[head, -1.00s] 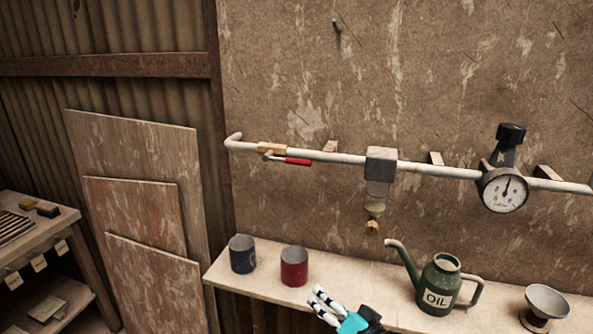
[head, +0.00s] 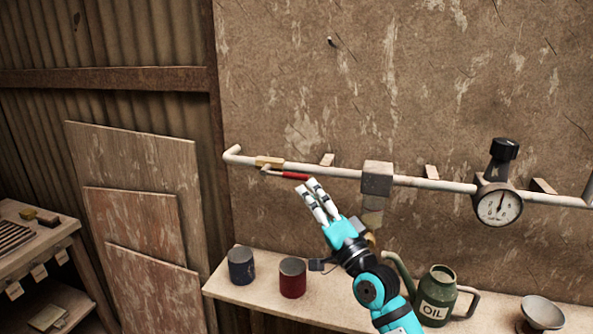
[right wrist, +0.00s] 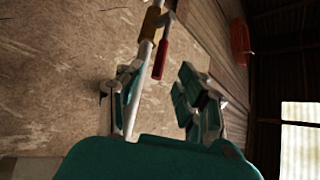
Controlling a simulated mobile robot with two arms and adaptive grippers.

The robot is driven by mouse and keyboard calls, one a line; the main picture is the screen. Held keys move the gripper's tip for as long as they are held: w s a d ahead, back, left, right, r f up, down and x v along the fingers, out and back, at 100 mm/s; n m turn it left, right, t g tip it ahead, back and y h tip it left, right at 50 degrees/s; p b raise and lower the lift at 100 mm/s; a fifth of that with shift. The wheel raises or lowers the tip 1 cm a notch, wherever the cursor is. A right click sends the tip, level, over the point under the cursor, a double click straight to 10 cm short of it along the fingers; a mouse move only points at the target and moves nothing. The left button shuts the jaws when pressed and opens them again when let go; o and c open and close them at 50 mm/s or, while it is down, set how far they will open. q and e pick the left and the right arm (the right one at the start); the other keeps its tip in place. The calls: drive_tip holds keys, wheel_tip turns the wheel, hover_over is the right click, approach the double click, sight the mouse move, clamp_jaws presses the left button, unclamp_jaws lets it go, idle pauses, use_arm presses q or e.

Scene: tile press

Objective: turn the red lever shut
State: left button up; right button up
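The red lever (head: 289,175) hangs on a brass valve (head: 269,161) near the left end of the white pipe. It lies nearly along the pipe, just below it, with its red grip pointing right. My right gripper (head: 316,190) is just below and right of the grip's end in the head view. In the right wrist view the red lever (right wrist: 160,58) lies ahead, beyond my right gripper (right wrist: 158,100), whose fingers are spread apart with nothing held between them. I cannot tell whether a finger touches the lever. My left gripper is not in view.
The white pipe (head: 335,171) runs along the wall, with a grey filter block (head: 376,179) and a pressure gauge (head: 498,206).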

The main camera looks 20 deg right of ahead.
sight(296, 177)
drive_tip(key=p+x, duration=0.1)
drive_tip(key=x, duration=0.5)
drive_tip(key=shift+w+a+r, duration=0.1)
drive_tip(key=shift+w, duration=0.15)
clamp_jaws()
